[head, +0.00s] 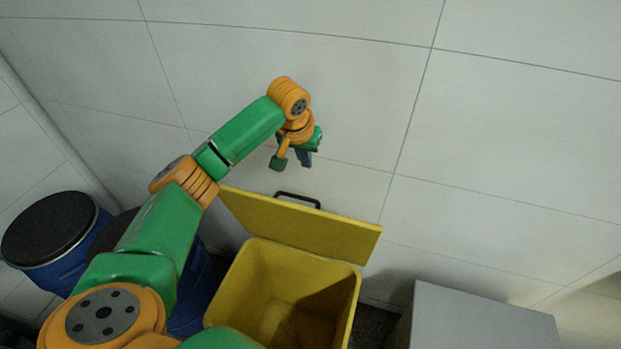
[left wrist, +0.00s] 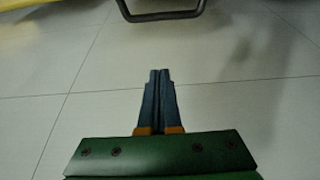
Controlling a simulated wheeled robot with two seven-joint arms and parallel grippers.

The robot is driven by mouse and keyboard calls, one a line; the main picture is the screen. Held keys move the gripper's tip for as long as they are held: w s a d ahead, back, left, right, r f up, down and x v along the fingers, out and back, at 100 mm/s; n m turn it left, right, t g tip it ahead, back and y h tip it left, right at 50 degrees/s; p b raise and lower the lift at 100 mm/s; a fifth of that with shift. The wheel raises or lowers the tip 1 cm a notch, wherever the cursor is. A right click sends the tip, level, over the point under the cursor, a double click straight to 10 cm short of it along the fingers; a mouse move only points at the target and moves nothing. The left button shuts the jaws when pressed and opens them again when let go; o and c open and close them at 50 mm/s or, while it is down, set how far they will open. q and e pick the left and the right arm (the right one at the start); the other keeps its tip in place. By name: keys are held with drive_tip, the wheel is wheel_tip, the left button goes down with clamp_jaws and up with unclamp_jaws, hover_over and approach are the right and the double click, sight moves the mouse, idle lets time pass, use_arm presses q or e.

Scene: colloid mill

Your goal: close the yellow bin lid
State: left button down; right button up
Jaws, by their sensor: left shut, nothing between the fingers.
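The yellow bin (head: 230,290) stands on the floor below centre in the head view, with its inside showing. Its yellow lid (head: 300,228) is raised open at the back edge. A dark handle (head: 298,199) sticks out from the lid's far edge; it also shows at the top of the left wrist view (left wrist: 160,15). My left gripper (head: 305,160) is beyond the lid, a little above the handle in the picture, and apart from it. Its fingers are together and empty in the left wrist view (left wrist: 158,80). My right gripper is not in view.
Blue drums with black lids (head: 50,240) stand at the left, partly behind my left arm. A grey box (head: 480,318) stands to the right of the bin. The pale tiled surface (head: 520,130) beyond the bin and to the right is clear.

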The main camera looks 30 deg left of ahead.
use_arm(q)
wheel_tip(320, 180, down, 8)
drive_tip(key=s+p, duration=0.1)
drive_tip(key=p, duration=0.2)
drive_tip(key=shift+s+p, duration=0.3)
drive_tip(key=shift+s, duration=0.1)
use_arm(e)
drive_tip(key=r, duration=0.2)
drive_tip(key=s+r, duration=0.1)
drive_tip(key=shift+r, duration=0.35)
use_arm(q)
drive_tip(key=shift+w+d, duration=0.1)
